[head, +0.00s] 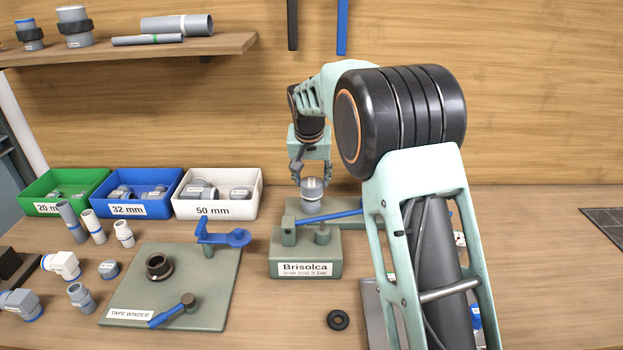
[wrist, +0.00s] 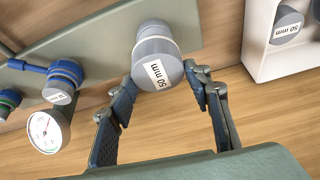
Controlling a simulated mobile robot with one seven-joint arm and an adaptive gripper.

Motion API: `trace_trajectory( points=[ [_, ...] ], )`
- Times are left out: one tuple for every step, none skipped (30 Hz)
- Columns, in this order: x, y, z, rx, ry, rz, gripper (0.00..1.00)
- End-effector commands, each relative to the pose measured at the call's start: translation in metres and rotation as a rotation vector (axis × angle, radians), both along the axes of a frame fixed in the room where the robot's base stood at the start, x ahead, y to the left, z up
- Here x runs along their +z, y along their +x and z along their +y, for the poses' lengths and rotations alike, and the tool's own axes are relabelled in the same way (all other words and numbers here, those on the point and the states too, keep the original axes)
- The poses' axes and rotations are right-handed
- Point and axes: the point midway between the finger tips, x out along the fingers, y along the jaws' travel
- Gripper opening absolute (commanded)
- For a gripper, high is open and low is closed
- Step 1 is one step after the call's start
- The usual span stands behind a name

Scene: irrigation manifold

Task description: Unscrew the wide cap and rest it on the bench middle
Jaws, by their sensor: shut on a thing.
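The wide cap (head: 312,188) is grey with a pale label, upright on a stub of the grey-green manifold (head: 352,212), behind the Brisolca block. In the wrist view the cap (wrist: 160,68) reads "50 mm" and sits at the end of a lighter grey collar (wrist: 153,30). My gripper (head: 312,180) points down with a finger on each side of the cap, shut on it. The fingers (wrist: 160,76) also show in the wrist view. The cap looks in line with the collar; I cannot tell whether its thread is engaged. My arm hides the manifold's right part.
The Brisolca block (head: 305,268) with a blue-handled bar stands in front. A tape winder board (head: 200,270) is left, a black ring (head: 338,320) in front. Green, blue and white bins (head: 217,207) stand back left. A gauge (wrist: 45,130) and blue-ringed cap (wrist: 62,82) neighbour the wide cap.

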Motion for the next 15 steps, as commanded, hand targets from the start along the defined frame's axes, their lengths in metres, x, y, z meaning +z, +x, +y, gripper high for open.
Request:
trace_trajectory(
  points=[
    [0.003,0.000,0.000,0.000,0.000,-0.001,0.20],
    [0.004,0.000,0.000,0.000,0.000,-0.001,0.20],
    [0.005,0.000,0.000,0.000,0.001,-0.001,0.20],
    [0.006,0.000,0.000,0.000,0.001,-0.001,0.20],
    [0.007,0.000,0.000,0.000,0.001,-0.001,0.20],
    [0.009,0.000,0.000,0.000,0.001,-0.001,0.20],
    [0.009,0.000,0.000,0.000,0.001,-0.001,0.20],
    [0.010,0.000,0.000,0.000,0.001,-0.001,0.20],
    [0.012,0.000,0.000,0.000,0.001,-0.001,0.20],
    [0.012,0.000,0.000,0.000,0.001,-0.001,0.20],
    [0.013,0.000,0.000,0.000,0.001,-0.001,0.20],
    [0.015,0.000,0.000,0.000,0.001,-0.001,0.20],
    [0.015,0.000,0.000,0.000,0.001,-0.002,0.20],
    [0.016,0.000,0.000,0.000,0.001,-0.002,0.20],
    [0.017,0.000,0.000,0.000,0.001,-0.002,0.20]
  ],
)
